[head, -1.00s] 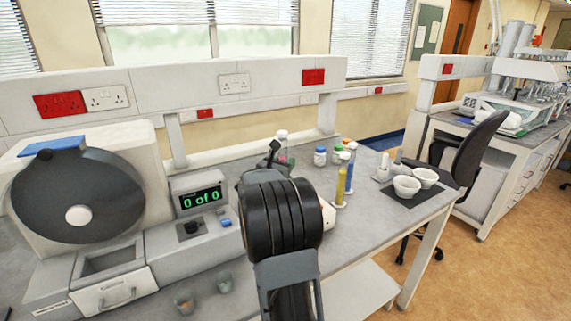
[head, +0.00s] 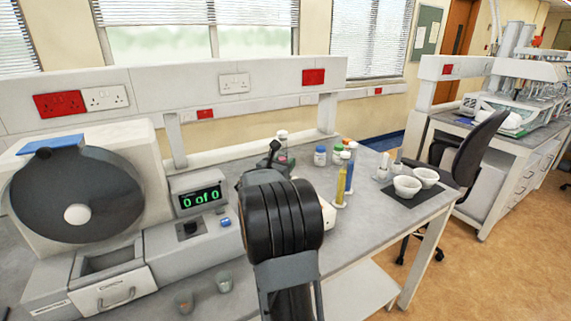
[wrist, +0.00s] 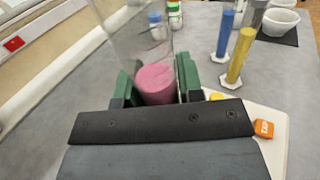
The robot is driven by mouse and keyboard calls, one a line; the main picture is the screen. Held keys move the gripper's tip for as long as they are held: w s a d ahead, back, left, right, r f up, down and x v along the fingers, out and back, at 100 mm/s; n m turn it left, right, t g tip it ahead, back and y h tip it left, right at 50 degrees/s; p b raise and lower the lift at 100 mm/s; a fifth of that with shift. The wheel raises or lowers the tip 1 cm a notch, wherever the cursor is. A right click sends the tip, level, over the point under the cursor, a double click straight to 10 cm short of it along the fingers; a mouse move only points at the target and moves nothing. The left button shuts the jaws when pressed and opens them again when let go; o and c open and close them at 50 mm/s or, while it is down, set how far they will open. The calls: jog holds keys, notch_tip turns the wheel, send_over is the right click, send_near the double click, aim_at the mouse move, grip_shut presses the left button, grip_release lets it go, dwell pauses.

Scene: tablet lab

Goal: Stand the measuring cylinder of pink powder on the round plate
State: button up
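The measuring cylinder (wrist: 155,84) is clear, with pink powder at its bottom. It fills the lower middle of the wrist view, between the green pads of my gripper (wrist: 158,82). The pads appear to touch it on both sides, so my gripper looks shut on it. Its foot is hidden behind the gripper's dark body. In the head view the gripper (head: 274,152) is mostly behind my black wrist, with a little pink showing beside it. I cannot make out the round plate in either view.
A white device (wrist: 268,105) with an orange button (wrist: 264,128) lies just right of my gripper. Yellow (wrist: 239,55) and blue (wrist: 225,35) cylinders stand beyond it. Capped jars (head: 320,156) stand behind; white bowls (head: 407,187) sit on a dark mat at the right.

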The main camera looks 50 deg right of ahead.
jog(key=o, duration=0.5)
jog(key=shift+c, duration=0.2)
jog(key=b+v, duration=0.1)
jog(key=v, duration=1.2)
jog(key=shift+a+b, duration=0.35)
jog(key=shift+a, duration=0.05)
jog(key=shift+s, duration=0.15)
